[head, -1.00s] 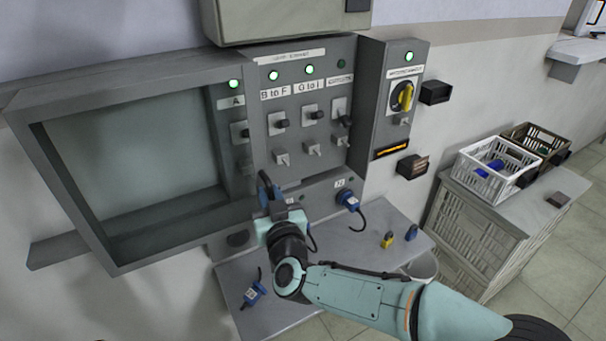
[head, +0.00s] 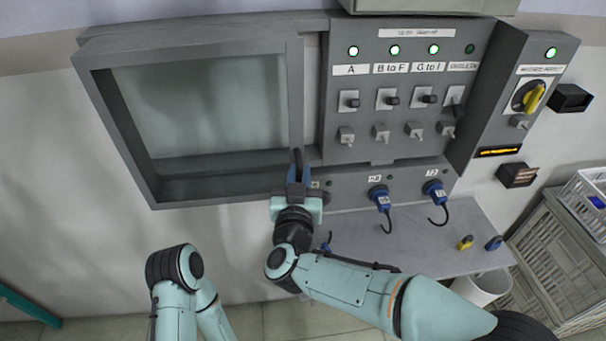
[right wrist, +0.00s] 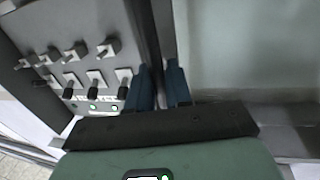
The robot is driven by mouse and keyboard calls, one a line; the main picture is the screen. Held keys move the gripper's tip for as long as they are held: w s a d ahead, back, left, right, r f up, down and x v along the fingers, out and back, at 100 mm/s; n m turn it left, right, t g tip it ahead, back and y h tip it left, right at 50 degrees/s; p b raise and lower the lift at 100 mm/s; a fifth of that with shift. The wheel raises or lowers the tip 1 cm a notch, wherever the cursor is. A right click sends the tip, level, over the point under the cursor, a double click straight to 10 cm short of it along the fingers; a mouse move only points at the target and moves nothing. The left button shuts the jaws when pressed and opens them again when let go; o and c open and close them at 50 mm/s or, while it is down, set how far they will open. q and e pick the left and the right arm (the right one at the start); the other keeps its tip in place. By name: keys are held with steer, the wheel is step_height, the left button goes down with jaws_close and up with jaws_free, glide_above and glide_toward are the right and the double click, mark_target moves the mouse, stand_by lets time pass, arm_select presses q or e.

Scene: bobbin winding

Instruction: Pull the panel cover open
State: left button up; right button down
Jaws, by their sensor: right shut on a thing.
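The panel cover (head: 296,95) is a grey frame around a large pale window, at the left of the switch panel in the head view.
The switch panel (head: 362,120) has several toggles and green lamps. Blue plugs (head: 381,198) with black cables sit below it. A grey shelf (head: 400,250) holds a yellow padlock (head: 465,242) and a blue one (head: 494,243). White crates stand at the far right.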

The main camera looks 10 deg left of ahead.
steer(key=c, duration=1.2)
jaws_free()
steer(key=shift+c, duration=0.2)
arm_select(q)
steer(key=f+b, duration=0.1)
steer(key=s+f+b, duration=0.1)
steer(key=f, duration=0.1)
steer(key=shift+s, duration=0.2)
arm_select(e)
steer(key=s+d, duration=0.2)
steer(key=s, duration=1.1)
steer(key=shift+s, duration=0.1)
